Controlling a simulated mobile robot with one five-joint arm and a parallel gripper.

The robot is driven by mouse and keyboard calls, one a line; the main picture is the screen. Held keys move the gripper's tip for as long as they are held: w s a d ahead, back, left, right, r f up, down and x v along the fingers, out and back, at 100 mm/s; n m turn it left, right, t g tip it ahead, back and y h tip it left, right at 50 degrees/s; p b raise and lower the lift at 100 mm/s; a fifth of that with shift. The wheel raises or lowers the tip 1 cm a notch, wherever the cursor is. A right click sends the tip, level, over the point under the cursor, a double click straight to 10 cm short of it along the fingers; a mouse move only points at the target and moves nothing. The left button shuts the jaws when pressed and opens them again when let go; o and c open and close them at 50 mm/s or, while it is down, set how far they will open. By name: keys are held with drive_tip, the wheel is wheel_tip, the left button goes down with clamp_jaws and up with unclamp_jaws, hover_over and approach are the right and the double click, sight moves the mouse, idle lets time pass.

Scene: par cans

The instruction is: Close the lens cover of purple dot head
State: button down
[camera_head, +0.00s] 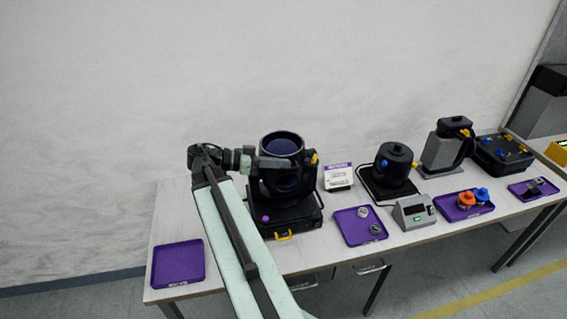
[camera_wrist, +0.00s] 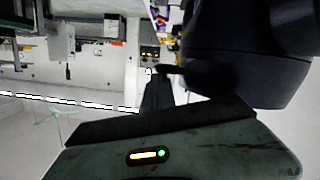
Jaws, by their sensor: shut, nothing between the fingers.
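The purple dot head (camera_head: 283,187) is a black moving-head light on a black base, with a purple dot (camera_head: 266,218) on the base's front left. Its round top faces up and shows a dark bluish disc (camera_head: 282,146) inside a rim. I cannot tell a separate lens cover from it. A yellow piece (camera_head: 314,158) is at its right side. My gripper (camera_head: 288,163) is shut and empty, across the front of the head just below the rim. Contact is unclear. In the wrist view my gripper (camera_wrist: 158,85) is beside a large dark cylinder, apparently the head (camera_wrist: 250,50).
A bare purple tray (camera_head: 178,265) lies at the table's left end. To the right stand a white card (camera_head: 338,177), a tray with small round parts (camera_head: 360,226), another black fixture (camera_head: 391,166) and a grey display box (camera_head: 414,212). A wall is behind.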

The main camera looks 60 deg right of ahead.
drive_tip(key=shift+s+f, duration=0.2)
drive_tip(key=shift+f, duration=0.05)
drive_tip(key=r+p, duration=0.5)
drive_tip(key=shift+w+d+r, duration=0.15)
drive_tip(key=shift+w+d, duration=0.15)
drive_tip(key=shift+w, duration=0.1)
drive_tip(key=p+v, duration=0.1)
drive_tip(key=v, duration=0.9)
drive_tip(key=shift+f, duration=0.4)
